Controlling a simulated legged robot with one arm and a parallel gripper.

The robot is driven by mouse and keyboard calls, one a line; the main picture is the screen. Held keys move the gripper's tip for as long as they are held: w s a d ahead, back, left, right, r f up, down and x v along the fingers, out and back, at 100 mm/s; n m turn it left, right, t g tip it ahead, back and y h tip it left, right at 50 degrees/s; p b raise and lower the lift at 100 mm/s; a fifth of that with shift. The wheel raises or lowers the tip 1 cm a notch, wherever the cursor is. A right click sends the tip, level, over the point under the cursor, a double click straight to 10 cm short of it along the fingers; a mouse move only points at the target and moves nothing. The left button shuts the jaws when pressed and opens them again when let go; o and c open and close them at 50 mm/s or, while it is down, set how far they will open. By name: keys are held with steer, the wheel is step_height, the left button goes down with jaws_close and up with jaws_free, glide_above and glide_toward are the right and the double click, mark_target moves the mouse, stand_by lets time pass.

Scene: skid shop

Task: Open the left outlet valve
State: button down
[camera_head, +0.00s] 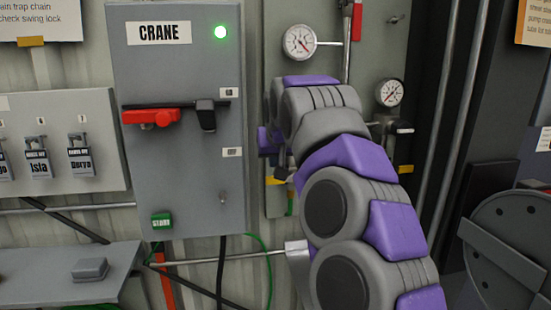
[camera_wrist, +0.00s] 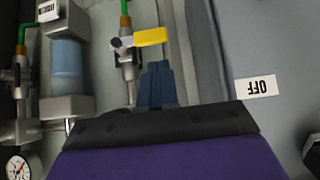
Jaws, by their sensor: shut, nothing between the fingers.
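The left outlet valve has a yellow lever (camera_head: 276,181) low on the grey panel, partly hidden behind my arm in the head view. In the wrist view, which is turned upside down, its yellow lever (camera_wrist: 151,36) lies across the vertical pipe, sticking out to the right from the metal valve body (camera_wrist: 125,55). My gripper (camera_wrist: 157,68) is shut and empty. Its blue-grey fingertips are close to the lever, just below it in the picture. I cannot tell whether they touch. In the head view my arm hides most of the gripper.
The grey CRANE cabinet (camera_head: 180,65) stands left of the valve; its OFF label (camera_wrist: 257,87) is at the right in the wrist view. A blue filter bowl (camera_wrist: 67,63) and a gauge (camera_wrist: 17,168) are at the left. Another yellow lever (camera_head: 405,169) is right of my arm.

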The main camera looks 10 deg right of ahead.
steer(key=x, duration=0.6)
steer(key=shift+w+f+b, duration=0.3)
steer(key=shift+b, duration=0.1)
